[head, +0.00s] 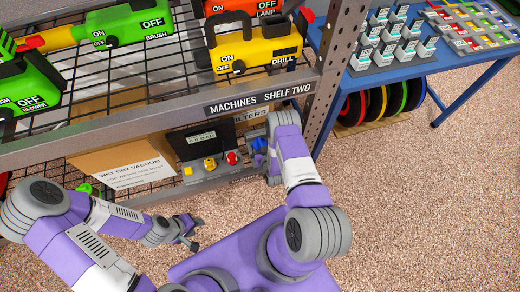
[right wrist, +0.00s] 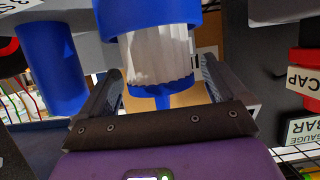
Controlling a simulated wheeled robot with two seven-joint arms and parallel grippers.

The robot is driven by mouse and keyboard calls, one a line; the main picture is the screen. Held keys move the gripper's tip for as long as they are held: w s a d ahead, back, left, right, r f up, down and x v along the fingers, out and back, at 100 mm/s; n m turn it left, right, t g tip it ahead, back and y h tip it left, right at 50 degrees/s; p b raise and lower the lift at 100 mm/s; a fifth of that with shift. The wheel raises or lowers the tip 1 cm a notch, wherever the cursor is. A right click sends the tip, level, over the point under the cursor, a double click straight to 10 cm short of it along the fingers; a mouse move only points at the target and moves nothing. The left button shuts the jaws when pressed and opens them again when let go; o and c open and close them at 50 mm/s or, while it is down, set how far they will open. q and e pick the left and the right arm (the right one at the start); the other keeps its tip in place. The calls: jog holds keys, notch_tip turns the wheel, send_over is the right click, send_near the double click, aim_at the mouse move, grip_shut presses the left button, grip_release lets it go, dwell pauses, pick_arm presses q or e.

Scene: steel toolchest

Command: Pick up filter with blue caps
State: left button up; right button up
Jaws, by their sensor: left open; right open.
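The filter with blue caps (right wrist: 160,58) shows in the right wrist view, with a white pleated body between a wide blue cap and a smaller blue end. My right gripper (right wrist: 162,80) is open, with one finger on each side of the filter. I cannot tell whether the fingers touch it. In the head view my right gripper (head: 265,160) reaches into the lower shelf beside a small patch of blue (head: 259,144); the arm hides most of that spot. My left gripper (head: 188,234) is open and empty, low in front of the shelf.
A second blue cylinder (right wrist: 55,65) stands left of the filter in the right wrist view. A grey unit with yellow and red knobs (head: 208,168) and a cardboard box (head: 122,160) are on the lower shelf. The steel shelf post (head: 335,60) stands close to my right arm.

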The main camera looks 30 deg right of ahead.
jog(key=shift+b+x, duration=0.3)
jog(key=shift+x, duration=0.95)
jog(key=c, duration=1.1)
